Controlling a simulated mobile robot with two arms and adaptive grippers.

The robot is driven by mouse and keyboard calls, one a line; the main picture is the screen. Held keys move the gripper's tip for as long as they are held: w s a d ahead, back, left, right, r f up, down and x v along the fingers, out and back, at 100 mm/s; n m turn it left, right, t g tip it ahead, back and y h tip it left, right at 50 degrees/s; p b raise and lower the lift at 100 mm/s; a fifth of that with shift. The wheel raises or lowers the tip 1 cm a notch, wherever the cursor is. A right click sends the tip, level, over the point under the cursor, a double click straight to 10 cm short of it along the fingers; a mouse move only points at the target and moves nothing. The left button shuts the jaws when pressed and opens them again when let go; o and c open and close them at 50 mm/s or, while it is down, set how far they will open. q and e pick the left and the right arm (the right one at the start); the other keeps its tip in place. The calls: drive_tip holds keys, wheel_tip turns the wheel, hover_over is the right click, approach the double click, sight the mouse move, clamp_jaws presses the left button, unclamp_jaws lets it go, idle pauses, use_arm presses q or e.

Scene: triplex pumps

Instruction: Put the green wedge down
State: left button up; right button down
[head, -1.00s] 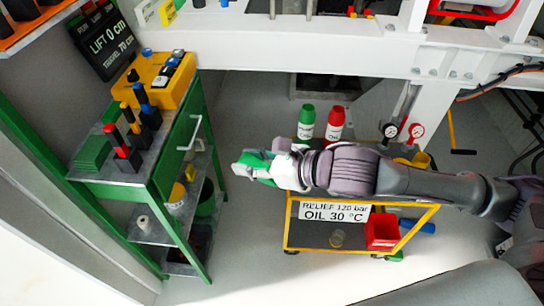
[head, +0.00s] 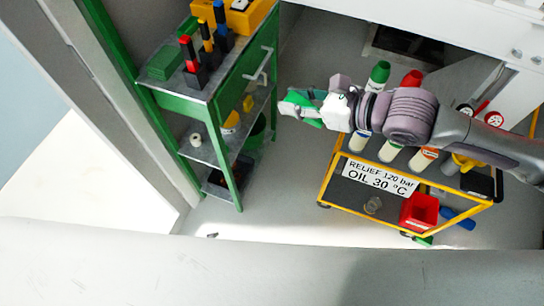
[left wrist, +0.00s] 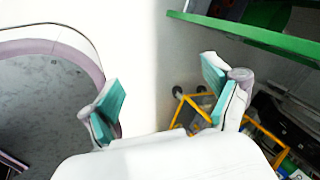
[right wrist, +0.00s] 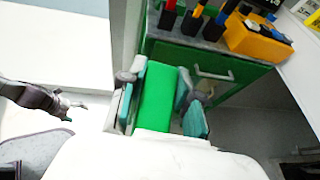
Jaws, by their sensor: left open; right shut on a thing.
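The green wedge (right wrist: 157,98) is between the fingers of my right gripper (right wrist: 160,104) in the right wrist view, and the gripper is shut on it. In the head view my right gripper (head: 302,107) holds the wedge in the air, between the green cabinet and the yellow cart. Other green pieces (head: 174,61) lie stacked on the cabinet's grey top (head: 203,88), at its left end. My left gripper (left wrist: 165,105) is open and empty in the left wrist view. It does not show clearly in the head view.
The green cabinet (head: 240,78) carries several upright tools with red, yellow and blue tops (head: 205,38) and a yellow box (head: 245,18). A yellow cart (head: 327,182) with bottles and a red bin (head: 419,212) stands at right. The floor between them is clear.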

use_arm(q)
drive_tip(key=shift+o, duration=0.2)
drive_tip(key=w+d+r+m+t+h, duration=0.1)
drive_tip(key=w+d+r+m+t, duration=0.1)
drive_tip(key=w+d+r+m, duration=0.2)
wheel_tip(320, 180, up, 4)
drive_tip(key=shift+w+d+f+m, duration=0.1)
drive_tip(key=shift+w+d+m, duration=0.15)
drive_tip(key=shift+w+m, duration=0.8)
drive_tip(key=m+t+h, duration=0.7)
drive_tip(key=m+t, duration=0.1)
drive_tip(key=m, duration=1.3)
approach(303, 120)
drive_tip(key=shift+n, duration=0.25)
drive_tip(key=x, duration=1)
drive_tip(key=shift+w, duration=0.2)
drive_tip(key=c, duration=0.8)
drive_tip(key=o, duration=0.8)
